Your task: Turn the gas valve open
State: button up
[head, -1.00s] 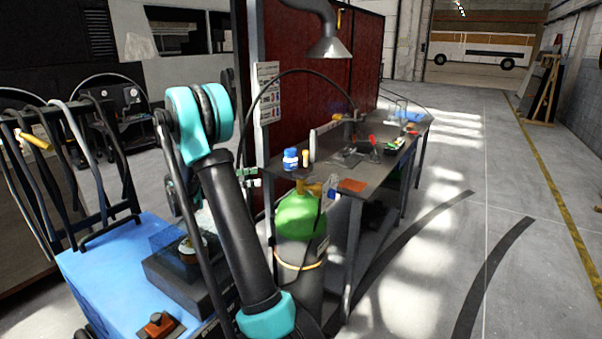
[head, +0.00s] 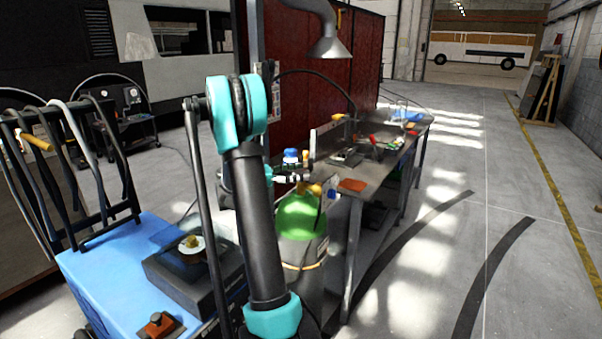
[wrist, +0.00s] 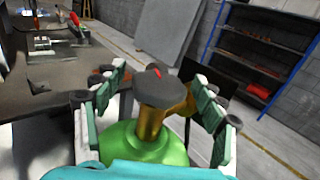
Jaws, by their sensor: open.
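The gas valve has a dark grey knob (wrist: 160,92) with a small red mark, on a brass body (wrist: 149,124). It sits on the green top of the gas cylinder (wrist: 120,136), which also shows in the head view (head: 298,217) beside the workbench. My gripper (wrist: 158,82) is open, with its fingers on the left and right of the knob. Gaps show between the knob and both fingers, and nothing is gripped. In the head view, my gripper (head: 291,179) is at the brass valve, small and partly hidden by my arm.
The workbench (head: 390,165) stands right behind the cylinder, with a blue-lidded jar (head: 291,156), an orange-brown pad (head: 353,185) and tools on it. A red screen (head: 330,80) stands behind it. A blue cart (head: 110,265) is at the left. Floor to the right is clear.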

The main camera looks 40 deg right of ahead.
jog(key=shift+s+d, duration=0.2)
jog(key=shift+d, duration=0.25)
jog(key=c, duration=1.2)
